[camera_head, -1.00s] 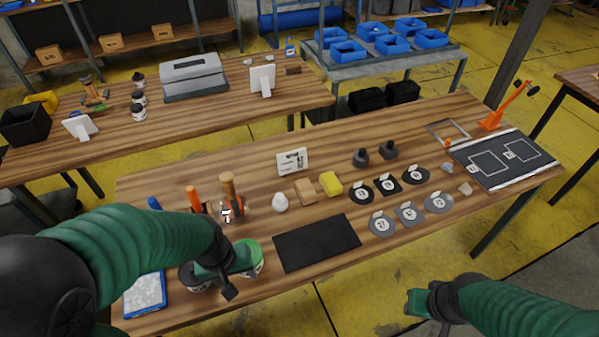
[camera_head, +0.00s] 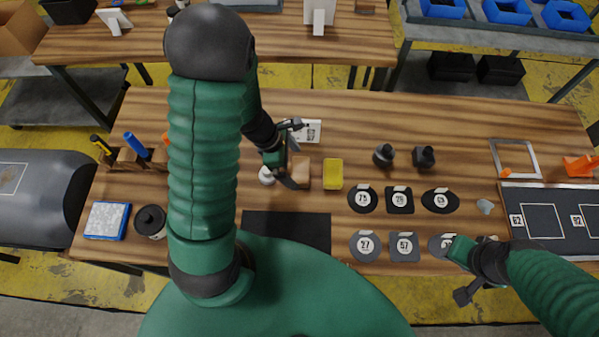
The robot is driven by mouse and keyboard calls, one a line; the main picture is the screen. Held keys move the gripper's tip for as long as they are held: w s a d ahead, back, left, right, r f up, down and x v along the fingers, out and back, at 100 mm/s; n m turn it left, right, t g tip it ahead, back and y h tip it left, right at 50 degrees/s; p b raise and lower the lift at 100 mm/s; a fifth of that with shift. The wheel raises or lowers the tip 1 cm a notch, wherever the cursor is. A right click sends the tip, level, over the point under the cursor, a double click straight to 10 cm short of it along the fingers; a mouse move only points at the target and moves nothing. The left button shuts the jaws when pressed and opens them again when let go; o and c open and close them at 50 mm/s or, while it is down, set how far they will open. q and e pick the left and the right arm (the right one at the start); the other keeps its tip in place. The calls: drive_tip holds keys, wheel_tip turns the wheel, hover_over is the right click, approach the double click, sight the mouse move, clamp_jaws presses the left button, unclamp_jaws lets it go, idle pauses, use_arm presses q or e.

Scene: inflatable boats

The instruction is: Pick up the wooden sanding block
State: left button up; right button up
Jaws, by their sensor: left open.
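The wooden sanding block (camera_head: 303,172) is a small light-brown block on the workbench, left of a yellow block (camera_head: 333,174). My left arm arches over the bench, and its gripper (camera_head: 290,162) is just left of the sanding block, open and empty. The gripper overlaps the block's left edge in this view; whether a finger touches it I cannot tell. My right gripper (camera_head: 468,275) is at the bench's front edge at right, away from the block; its jaw state is unclear.
A white egg-shaped item (camera_head: 266,176) lies close to the left gripper. A white card (camera_head: 305,130) stands behind the block, and a black mat (camera_head: 286,230) lies in front. Numbered discs (camera_head: 363,199) and two dark knobs (camera_head: 384,155) are to the right.

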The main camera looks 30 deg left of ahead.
sight(300, 169)
use_arm(q)
drive_tip(key=x, duration=0.3)
drive_tip(key=shift+w+f+b, duration=0.2)
drive_tip(key=shift+b, duration=0.15)
drive_tip(key=shift+w+d+f, duration=0.15)
drive_tip(key=shift+w+d, duration=0.2)
drive_tip(key=shift+d, duration=0.25)
drive_tip(key=shift+s+r, duration=0.25)
drive_tip(key=shift+s, duration=0.05)
drive_tip(key=c, duration=0.5)
drive_tip(key=shift+a+f, duration=0.1)
drive_tip(key=shift+a, duration=0.2)
drive_tip(key=c, duration=0.7)
drive_tip(key=shift+c, duration=0.8)
drive_tip(key=shift+d, duration=0.1)
